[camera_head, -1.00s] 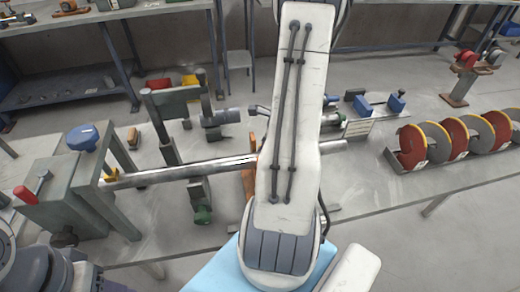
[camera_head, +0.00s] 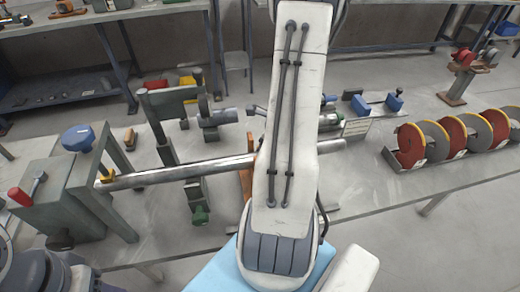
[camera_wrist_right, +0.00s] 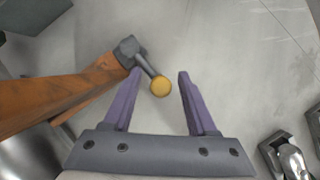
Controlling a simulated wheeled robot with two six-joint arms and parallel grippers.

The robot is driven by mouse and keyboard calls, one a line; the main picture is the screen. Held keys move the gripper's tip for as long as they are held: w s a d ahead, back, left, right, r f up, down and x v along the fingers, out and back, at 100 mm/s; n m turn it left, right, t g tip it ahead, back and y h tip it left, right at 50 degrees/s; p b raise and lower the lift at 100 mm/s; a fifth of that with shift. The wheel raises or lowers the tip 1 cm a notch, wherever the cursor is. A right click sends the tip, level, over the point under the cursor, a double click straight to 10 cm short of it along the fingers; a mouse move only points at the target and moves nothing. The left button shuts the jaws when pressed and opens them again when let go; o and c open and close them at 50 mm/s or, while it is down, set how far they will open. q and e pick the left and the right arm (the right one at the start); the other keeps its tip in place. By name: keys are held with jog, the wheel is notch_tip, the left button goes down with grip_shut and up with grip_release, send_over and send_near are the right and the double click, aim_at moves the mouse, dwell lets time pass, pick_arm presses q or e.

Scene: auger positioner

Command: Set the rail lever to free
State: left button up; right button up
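In the right wrist view a short dark lever with a round yellow knob (camera_wrist_right: 160,87) sticks out from a dark pivot block on an orange-brown bracket (camera_wrist_right: 60,92). I take it for the rail lever; its position carries no readable label. My right gripper (camera_wrist_right: 158,78) is open, its two purple fingers apart, with the knob between them in the picture. I cannot tell whether a finger touches it. In the head view the bracket (camera_head: 246,180) shows beside my right arm, which hides the lever and the gripper. My left gripper is not in view.
A long steel tube (camera_head: 185,173) runs from the green-grey stand (camera_head: 60,195) at left to behind my right arm. A rack of red and grey discs (camera_head: 411,147) sits at right. Metal parts (camera_wrist_right: 288,155) lie at lower right.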

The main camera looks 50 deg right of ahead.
jog(key=p+v, duration=0.4)
jog(key=v, duration=0.6)
jog(key=shift+r, duration=0.25)
jog(key=shift+s, duration=0.1)
